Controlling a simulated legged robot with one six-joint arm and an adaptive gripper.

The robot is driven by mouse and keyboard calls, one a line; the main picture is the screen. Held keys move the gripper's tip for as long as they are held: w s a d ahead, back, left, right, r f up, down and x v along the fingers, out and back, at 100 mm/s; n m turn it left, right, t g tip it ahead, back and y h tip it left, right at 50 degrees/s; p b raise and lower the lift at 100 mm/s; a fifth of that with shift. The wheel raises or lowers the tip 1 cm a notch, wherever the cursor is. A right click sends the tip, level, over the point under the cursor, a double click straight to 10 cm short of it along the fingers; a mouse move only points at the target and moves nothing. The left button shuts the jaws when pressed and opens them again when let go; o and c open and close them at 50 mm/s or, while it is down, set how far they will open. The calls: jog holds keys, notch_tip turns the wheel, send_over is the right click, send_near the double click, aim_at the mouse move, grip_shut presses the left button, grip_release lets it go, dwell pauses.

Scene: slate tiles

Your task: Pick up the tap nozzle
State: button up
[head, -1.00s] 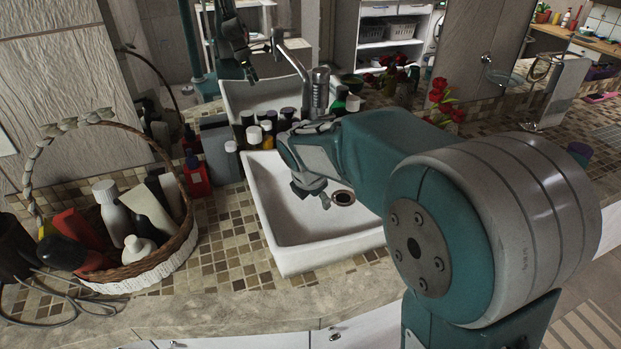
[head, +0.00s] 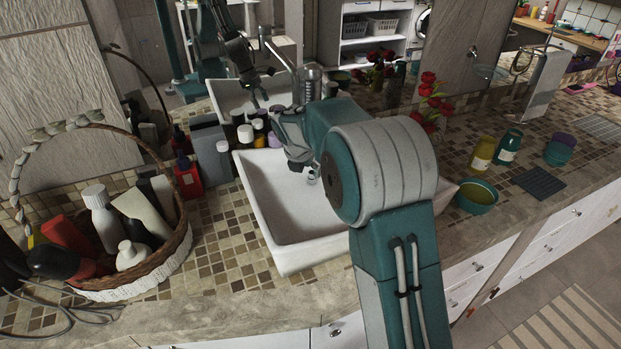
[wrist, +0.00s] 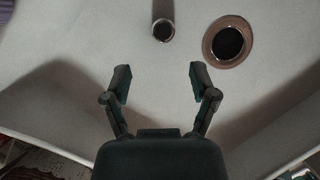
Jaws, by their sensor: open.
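The tap nozzle (wrist: 163,28) is a small metallic cylinder with a round, ringed end, at the top centre of the wrist view. It appears in the head view as a small grey piece (head: 312,178) inside the white sink basin (head: 268,205), just below my gripper (head: 301,163). In the wrist view my gripper (wrist: 158,82) is open, its two fingers spread and nothing between them. The nozzle lies beyond the fingertips, roughly in line with the gap and apart from both fingers. My arm hides part of the basin in the head view.
A round drain (wrist: 228,42) is right of the nozzle. A wicker basket of bottles (head: 130,255) stands left of the sink. Bottles crowd the sink's back edge beside the tap (head: 311,85). A green bowl (head: 477,196) and jars (head: 483,153) stand on the right.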

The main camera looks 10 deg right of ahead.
aim_at(312, 173)
jog(key=shift+w+d, duration=0.4)
jog(key=shift+w, duration=0.15)
jog(key=x, duration=0.5)
jog(key=shift+w+d, duration=0.1)
jog(key=shift+d, duration=0.2)
jog(key=shift+a, duration=0.15)
jog(key=shift+c, duration=1.2)
grip_shut()
